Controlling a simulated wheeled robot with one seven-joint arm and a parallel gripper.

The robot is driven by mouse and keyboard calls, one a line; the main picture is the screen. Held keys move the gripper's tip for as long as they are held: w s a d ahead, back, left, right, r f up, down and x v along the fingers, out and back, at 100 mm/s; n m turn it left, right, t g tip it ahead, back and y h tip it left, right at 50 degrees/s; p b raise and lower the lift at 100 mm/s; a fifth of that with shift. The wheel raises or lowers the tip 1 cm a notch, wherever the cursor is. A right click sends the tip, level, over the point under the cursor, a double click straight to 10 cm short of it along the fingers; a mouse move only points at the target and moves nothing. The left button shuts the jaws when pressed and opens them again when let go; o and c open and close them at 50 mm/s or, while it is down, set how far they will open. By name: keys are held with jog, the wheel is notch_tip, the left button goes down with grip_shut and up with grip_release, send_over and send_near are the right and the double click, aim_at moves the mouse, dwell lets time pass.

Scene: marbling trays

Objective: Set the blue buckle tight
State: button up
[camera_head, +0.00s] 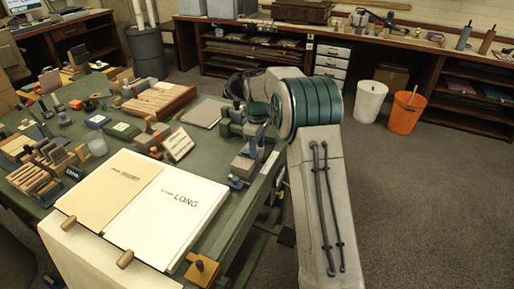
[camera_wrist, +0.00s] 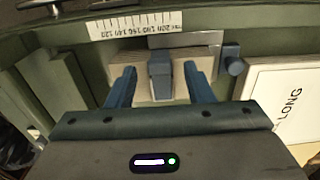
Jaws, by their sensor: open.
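My gripper (camera_wrist: 160,88) is open, with a blue finger on each side of a blue upright piece (camera_wrist: 160,74) in the wrist view. This piece looks like the blue buckle and stands against a pale block (camera_wrist: 207,62). Gaps show between it and both fingers, so I see no grip on it. A short blue knob (camera_wrist: 232,64) sits just right of the block. In the head view, the blue and pale fitting (camera_head: 245,165) is at the table's right edge, below the end of my arm. I cannot tell how tight the buckle is.
A numbered scale strip (camera_wrist: 135,25) lies beyond the fitting. A white board marked LONG (camera_wrist: 285,100) is close on the right in the wrist view. The green table (camera_head: 215,215) holds trays, blocks and tools. Open floor (camera_head: 420,200) lies right of my arm.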

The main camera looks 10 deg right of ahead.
jog(key=shift+f, duration=0.45)
jog(key=shift+c, duration=0.4)
jog(key=c, duration=0.9)
jog(key=shift+s+d+f+t+y+b, duration=0.2)
jog(key=shift+f+t+y+b, duration=0.45)
jog(key=shift+b, duration=0.65)
jog(key=shift+r, duration=0.15)
jog(key=o, duration=1)
